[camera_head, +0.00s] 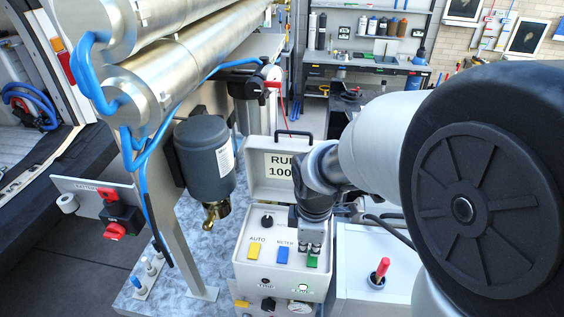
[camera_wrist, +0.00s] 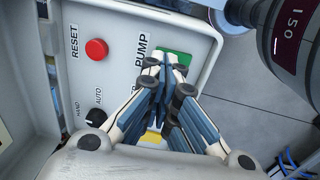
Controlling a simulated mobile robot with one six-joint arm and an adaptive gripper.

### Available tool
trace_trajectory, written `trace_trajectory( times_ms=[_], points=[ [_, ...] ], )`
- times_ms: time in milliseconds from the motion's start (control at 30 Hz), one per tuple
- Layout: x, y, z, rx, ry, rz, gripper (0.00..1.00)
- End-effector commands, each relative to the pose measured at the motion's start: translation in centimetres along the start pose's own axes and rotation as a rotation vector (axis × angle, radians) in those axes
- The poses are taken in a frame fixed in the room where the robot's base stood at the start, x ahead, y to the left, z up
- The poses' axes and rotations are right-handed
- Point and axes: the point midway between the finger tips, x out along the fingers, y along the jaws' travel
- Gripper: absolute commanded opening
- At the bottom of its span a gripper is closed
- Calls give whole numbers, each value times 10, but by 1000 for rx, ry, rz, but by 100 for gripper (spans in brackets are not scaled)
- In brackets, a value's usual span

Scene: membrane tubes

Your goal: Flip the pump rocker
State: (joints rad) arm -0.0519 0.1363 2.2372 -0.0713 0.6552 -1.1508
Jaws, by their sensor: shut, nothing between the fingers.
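The pump rocker (camera_head: 312,262) is green and sits at the right end of a row of rockers on the white control box (camera_head: 246,270). In the wrist view the green rocker (camera_wrist: 180,56) lies beside the PUMP label and is partly covered by my fingers. My gripper (camera_head: 312,250) is shut and empty, pointing down at the green rocker. In the wrist view the shut fingertips of my gripper (camera_wrist: 170,64) overlap the rocker's near edge. I cannot tell whether they touch it or which way it is tilted.
A blue rocker (camera_head: 283,255) and a yellow rocker (camera_head: 254,251) stand left of the green one. A black HAND/AUTO knob (camera_wrist: 95,116) and a red RESET button (camera_wrist: 96,49) share the panel. The raised lid (camera_head: 262,180) stands behind. A dark cylinder (camera_wrist: 290,35) is close at the right.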

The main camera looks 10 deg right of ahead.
Motion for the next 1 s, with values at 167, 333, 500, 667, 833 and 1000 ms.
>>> trace_trajectory(
  times_ms=[167,333,500,667,833,1000],
  points=[
    [5,0,0,0,0,0,0],
    [5,0,0,0,0,0,0],
    [14,2,0,1,-1,-3,0],
    [13,2,0,0,-1,-11,0],
    [13,0,0,0,-2,-12,0],
    [11,-6,0,0,-2,-14,0]
  ],
)
